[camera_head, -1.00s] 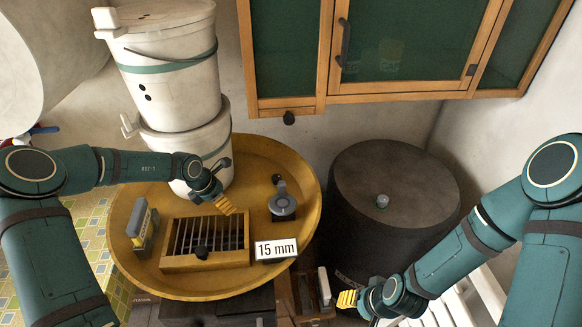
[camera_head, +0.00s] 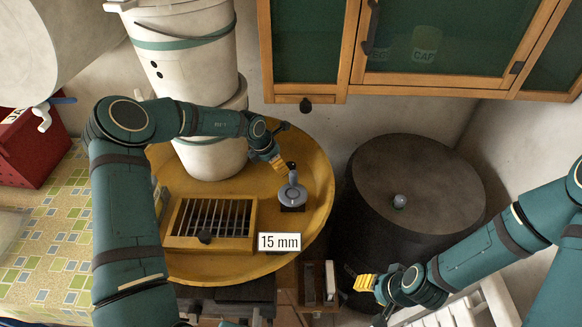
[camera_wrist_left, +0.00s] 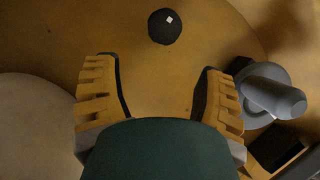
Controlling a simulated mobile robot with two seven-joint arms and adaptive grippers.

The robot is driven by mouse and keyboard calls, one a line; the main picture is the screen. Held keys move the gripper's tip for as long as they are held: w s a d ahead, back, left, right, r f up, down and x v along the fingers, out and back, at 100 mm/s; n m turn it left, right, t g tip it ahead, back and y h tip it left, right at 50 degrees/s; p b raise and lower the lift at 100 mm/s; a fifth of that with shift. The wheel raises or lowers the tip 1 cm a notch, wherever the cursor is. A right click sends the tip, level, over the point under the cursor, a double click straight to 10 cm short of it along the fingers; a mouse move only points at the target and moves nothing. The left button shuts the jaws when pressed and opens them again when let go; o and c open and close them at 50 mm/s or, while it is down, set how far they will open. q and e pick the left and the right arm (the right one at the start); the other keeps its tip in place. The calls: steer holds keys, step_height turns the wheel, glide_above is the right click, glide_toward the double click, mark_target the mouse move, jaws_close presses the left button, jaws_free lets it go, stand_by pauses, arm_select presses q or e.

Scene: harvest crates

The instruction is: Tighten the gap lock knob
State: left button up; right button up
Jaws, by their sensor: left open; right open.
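A grey round fitting with an upright handle (camera_head: 292,193) sits on the right of the round yellow tray (camera_head: 318,200). A black ball knob (camera_head: 291,166) shows just behind it; the left wrist view shows this knob (camera_wrist_left: 165,26) ahead of the fingers and the grey handle (camera_wrist_left: 275,97) to their right. I cannot tell which is the gap lock knob. My left gripper (camera_head: 280,163) is open and empty, close beside the fitting. My right gripper (camera_head: 365,283) is open, right of the tray.
A "15 mm" sign (camera_head: 279,242) stands at the tray's front right. Stacked white buckets (camera_head: 190,75) rise behind the tray. A dark drum (camera_head: 415,180) stands on the right, under a glazed cabinet (camera_head: 430,85). A red box (camera_head: 35,150) is at far left.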

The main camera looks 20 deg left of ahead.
mark_target(290, 165)
arm_select(q)
steer(key=shift+w+d, duration=1.2)
steer(key=shift+d, duration=0.05)
steer(key=shift+x, duration=2.4)
steer(key=shift+s+a+f, duration=0.1)
steer(key=shift+a, duration=0.05)
steer(key=c, duration=1.2)
